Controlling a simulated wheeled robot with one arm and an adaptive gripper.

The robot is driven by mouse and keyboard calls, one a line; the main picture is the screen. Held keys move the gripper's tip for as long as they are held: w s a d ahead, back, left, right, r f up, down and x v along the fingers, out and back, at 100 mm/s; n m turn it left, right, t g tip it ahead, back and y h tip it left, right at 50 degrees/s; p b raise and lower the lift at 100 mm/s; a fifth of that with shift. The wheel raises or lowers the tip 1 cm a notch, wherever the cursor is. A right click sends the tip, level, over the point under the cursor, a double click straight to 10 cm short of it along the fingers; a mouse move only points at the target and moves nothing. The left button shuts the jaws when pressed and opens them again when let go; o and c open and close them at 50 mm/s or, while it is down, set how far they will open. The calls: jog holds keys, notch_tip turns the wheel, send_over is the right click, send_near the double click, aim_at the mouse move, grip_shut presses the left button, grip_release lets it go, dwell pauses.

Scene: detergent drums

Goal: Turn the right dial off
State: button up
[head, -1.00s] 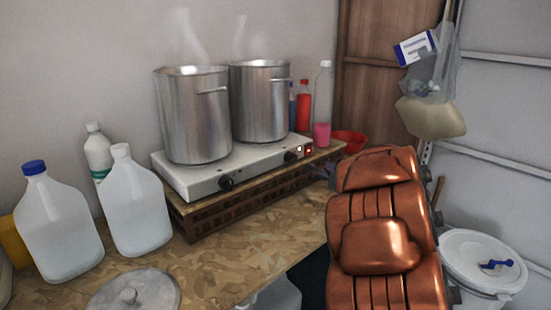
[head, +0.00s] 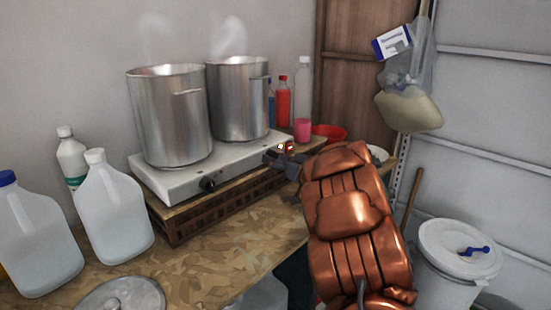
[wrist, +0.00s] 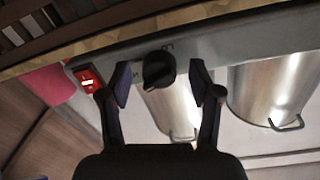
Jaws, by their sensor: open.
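The right dial (wrist: 158,70) is a black knob on the front of the white two-burner hot plate (head: 160,182). In the wrist view it sits between my two fingertips, with a visible gap on each side. My gripper (wrist: 160,80) is open and holds nothing. In the head view my gripper (head: 280,158) is at the right end of the hot plate's front and mostly covers that dial. The left dial (head: 208,184) is clear of my gripper. A lit red switch (wrist: 88,79) is beside the right dial. The right dial's exact setting cannot be read.
Two steel pots, the left one (head: 170,115) and the right one (head: 238,98), stand on the hot plate and steam. Bottles (head: 303,100) and a red bowl (head: 330,132) are behind my gripper. White jugs (head: 115,210) and a metal lid (head: 120,295) are on the bench.

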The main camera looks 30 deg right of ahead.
jog(key=shift+w, duration=0.15)
jog(key=shift+c, duration=0.2)
jog(key=c, duration=1.1)
jog(key=n+b, duration=0.3)
jog(key=shift+f+n, duration=0.15)
jog(key=shift+n, duration=0.25)
jog(key=n+b, duration=0.4)
jog(key=shift+d+f+n, duration=0.1)
jog(key=shift+n, duration=0.2)
jog(key=n+b, duration=0.3)
jog(key=n, duration=0.1)
jog(key=shift+y, duration=0.3)
jog(key=shift+r+n+b, duration=0.2)
jog(key=shift+n+b, duration=0.7)
